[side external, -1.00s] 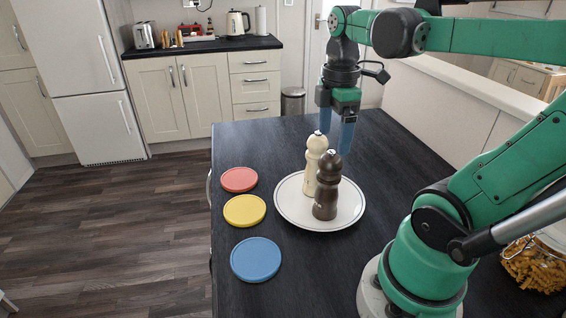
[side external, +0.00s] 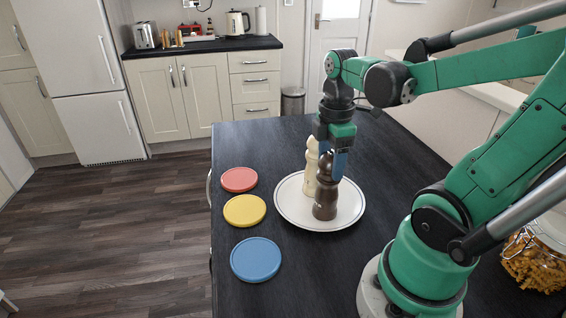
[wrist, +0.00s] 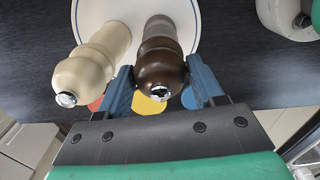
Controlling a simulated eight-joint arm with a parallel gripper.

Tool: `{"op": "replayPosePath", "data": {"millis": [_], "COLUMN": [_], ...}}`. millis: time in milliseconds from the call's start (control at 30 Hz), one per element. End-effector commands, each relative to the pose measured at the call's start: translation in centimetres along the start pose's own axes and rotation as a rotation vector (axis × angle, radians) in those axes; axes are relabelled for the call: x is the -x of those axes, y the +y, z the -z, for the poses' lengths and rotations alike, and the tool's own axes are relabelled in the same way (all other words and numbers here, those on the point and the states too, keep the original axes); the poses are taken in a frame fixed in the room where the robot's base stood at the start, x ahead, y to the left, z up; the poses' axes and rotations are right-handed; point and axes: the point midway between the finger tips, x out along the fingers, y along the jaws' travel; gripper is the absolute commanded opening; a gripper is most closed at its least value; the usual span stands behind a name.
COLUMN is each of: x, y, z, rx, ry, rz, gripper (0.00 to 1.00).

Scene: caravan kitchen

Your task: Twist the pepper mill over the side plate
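A dark brown mill (side external: 325,201) and a cream mill (side external: 310,172) stand upright on a white plate (side external: 287,207) with a dark line round its rim. The brown mill is nearer the side camera. My gripper (side external: 332,164) points down over the brown mill, its blue fingers at the height of the mill's head. In the wrist view, the brown mill (wrist: 160,67) sits between the two fingers, which look open and close on either side of it. The cream mill (wrist: 90,75) is outside the left finger. In the side view, the gripper partly hides both mill tops.
A red coaster (side external: 239,179), a yellow coaster (side external: 244,210) and a blue coaster (side external: 255,259) lie along the left edge of the dark table. A glass jar of pasta (side external: 537,262) stands at the right. The table behind the plate is clear.

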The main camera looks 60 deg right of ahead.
Motion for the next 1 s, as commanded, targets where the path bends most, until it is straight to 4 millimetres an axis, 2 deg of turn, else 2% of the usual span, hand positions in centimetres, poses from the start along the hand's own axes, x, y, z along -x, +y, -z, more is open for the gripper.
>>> {"op": "replayPosePath", "data": {"millis": [33, 100, 333, 433, 1000], "x": [0.00, 0.01, -0.02, -0.02, -0.02], "y": [0.00, 0.00, 0.00, 0.00, 0.00], "z": [0.00, 0.00, 0.00, 0.00, 0.00], "rx": [0.000, 0.000, -0.009, -0.100, -1.174], "ry": [0.000, 0.000, 0.000, 0.000, 0.000], "rz": [0.000, 0.000, 0.000, 0.000, 0.000], "gripper": [0.30, 0.14, 0.14, 0.14, 0.13]}}
